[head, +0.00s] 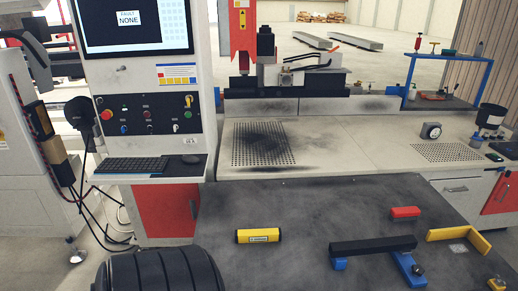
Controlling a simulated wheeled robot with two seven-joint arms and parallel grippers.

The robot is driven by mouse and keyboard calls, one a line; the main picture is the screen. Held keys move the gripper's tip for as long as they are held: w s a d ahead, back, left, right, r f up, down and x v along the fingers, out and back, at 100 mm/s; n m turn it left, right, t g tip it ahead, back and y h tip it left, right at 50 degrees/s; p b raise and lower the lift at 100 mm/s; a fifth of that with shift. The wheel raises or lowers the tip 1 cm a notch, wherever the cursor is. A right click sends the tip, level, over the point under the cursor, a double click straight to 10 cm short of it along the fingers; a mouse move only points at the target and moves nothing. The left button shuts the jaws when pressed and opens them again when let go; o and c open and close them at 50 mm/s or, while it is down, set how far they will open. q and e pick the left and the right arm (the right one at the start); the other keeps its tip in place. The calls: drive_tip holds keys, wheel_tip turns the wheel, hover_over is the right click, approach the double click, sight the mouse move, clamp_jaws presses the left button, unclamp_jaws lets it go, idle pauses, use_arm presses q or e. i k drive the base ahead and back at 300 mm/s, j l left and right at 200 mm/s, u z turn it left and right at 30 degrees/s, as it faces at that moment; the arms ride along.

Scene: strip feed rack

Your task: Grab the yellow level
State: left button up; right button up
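The yellow level (258,236) is a short yellow bar with black ends and a pale label on its front face. It lies on the dark grey worktop (300,205), left of the middle of the table, with clear surface around it. Neither of my grippers can be made out in the head view.
Right of the level are a black bar with blue parts (373,245), a red block (405,212) and a yellow angled piece (458,236). A dark ribbed rounded shape (160,272) fills the bottom left. A control panel with keyboard (130,165) stands at left.

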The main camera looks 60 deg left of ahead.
sight(268, 235)
drive_tip(key=u, duration=1.95)
